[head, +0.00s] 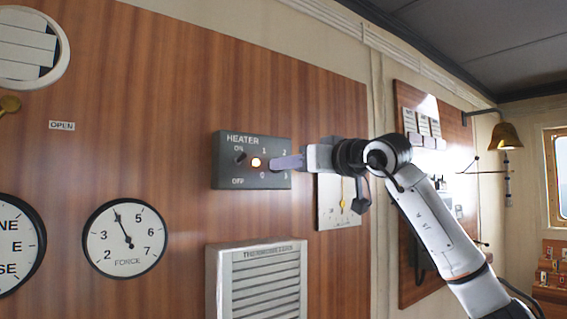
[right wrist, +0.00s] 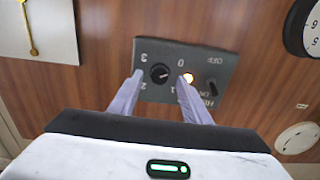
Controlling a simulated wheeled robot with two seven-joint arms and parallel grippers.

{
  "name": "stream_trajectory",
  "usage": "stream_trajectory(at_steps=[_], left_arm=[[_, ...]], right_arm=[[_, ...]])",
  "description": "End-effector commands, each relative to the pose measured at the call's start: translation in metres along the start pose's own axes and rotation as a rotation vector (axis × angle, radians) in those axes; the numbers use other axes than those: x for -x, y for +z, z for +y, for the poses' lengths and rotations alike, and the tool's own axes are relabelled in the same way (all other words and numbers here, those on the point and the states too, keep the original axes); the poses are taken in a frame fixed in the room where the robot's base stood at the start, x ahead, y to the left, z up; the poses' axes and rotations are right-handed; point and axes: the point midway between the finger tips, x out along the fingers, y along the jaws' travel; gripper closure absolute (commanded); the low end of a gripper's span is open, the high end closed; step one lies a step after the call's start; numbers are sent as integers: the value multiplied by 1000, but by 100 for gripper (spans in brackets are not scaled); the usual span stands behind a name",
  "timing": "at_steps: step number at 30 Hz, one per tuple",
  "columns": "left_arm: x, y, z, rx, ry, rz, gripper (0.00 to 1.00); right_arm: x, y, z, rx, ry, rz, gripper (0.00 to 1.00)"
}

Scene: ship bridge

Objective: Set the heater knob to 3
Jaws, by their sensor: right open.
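The heater panel (head: 226,174) is a dark grey box on the wood wall, with an on/off switch, a lit orange lamp and a dial marked 0 to 3. In the right wrist view, which is upside down, the black heater knob (right wrist: 159,72) sits among the numbers. Its pointer looks angled toward the 0 side, but is too small to read surely. In the head view my gripper hides the knob. My right gripper (head: 286,162) is open at the panel, with one finger on each side of the knob (right wrist: 160,76); contact cannot be told. My left gripper is out of view.
The lamp (right wrist: 188,78) and the on/off switch (right wrist: 213,87) are close beside one finger. A slatted heater unit (head: 262,285) is below the panel. A force gauge (head: 125,239) hangs to the left. A pale plate with a brass pendulum (head: 338,212) is to the right.

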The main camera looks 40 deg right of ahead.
Motion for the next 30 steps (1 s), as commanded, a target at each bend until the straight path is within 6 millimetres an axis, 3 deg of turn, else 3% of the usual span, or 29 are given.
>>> stream_trajectory(at_steps=[6, 16, 17, 24, 30], left_arm=[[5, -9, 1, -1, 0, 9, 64], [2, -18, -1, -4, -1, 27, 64], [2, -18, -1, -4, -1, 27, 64], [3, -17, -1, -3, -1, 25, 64], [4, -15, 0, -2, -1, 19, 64]], right_arm=[[-25, -1, 0, -1, 0, 1, 57], [-30, 0, 0, 1, 1, 1, 57], [-30, 0, 0, 1, 1, 1, 58], [-29, 0, 0, 1, 1, 1, 98], [-29, 0, 0, -3, 1, 2, 98]])
